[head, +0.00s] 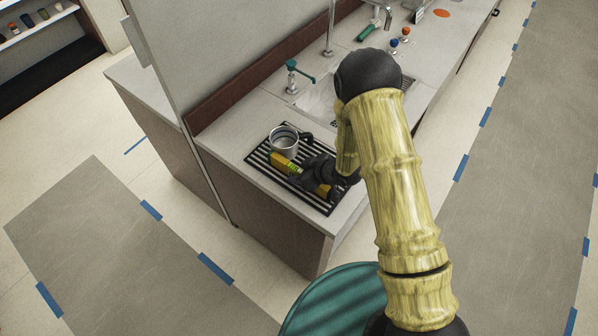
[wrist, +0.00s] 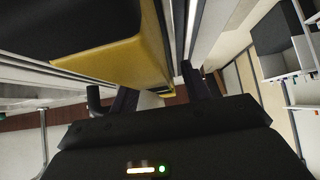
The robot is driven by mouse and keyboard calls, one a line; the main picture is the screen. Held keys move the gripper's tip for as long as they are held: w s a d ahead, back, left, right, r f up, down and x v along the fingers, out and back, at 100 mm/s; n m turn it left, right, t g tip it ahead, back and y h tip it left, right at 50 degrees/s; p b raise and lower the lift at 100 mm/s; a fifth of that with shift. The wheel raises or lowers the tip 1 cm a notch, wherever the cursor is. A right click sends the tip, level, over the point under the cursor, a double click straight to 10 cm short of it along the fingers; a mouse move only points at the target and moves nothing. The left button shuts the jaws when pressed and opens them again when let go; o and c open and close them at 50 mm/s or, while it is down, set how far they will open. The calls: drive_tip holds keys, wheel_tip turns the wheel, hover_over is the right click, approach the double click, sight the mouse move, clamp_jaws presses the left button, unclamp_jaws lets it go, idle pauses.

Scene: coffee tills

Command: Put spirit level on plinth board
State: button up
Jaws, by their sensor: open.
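A yellow and black spirit level (head: 284,163) lies on a black slatted rack (head: 257,157) at the counter's near end. My gripper (head: 318,172) is open at the level and hides its middle. In the wrist view the spirit level (wrist: 125,55) fills the upper left, very close to the fingers of my gripper (wrist: 165,95). I cannot tell whether it lies between the fingers or touches one. I cannot pick out a plinth board for certain.
A metal mug (head: 284,139) stands on the rack, close behind the level. A sink (head: 318,100) with a teal-handled tap (head: 292,76) lies farther along the counter. A tall grey panel (head: 225,45) borders the counter's left side. A teal round top (head: 335,300) is at the bottom.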

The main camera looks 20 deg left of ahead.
sight(300, 170)
drive_tip(key=shift+a+f, duration=0.2)
idle(0.4)
clamp_jaws()
drive_tip(key=shift+w+r, duration=0.1)
wheel_tip(300, 170, up, 10)
drive_tip(key=shift+f+b, duration=0.1)
drive_tip(key=shift+b, duration=0.8)
